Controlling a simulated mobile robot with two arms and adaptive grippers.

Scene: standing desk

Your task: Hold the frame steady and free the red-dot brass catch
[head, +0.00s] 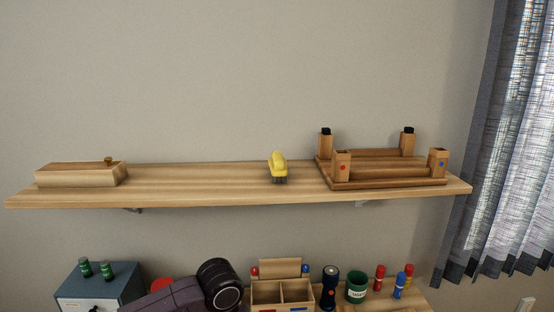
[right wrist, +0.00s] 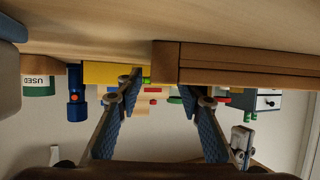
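The wooden frame lies on the right end of the wall shelf in the head view. Its front left post has a red dot (head: 342,166) and its front right post a blue dot (head: 438,163). The two rear posts (head: 326,143) have black tops. I cannot make out a brass catch at the red dot. My right gripper (right wrist: 160,88) shows in its wrist view, fingers apart, with nothing between them; it is outside the head view. My left gripper is in neither view.
Below are a grey-blue box (head: 100,286), a wooden organizer (head: 282,292), a flashlight (head: 329,287) and a green cup (head: 356,287). The right wrist view is upside down.

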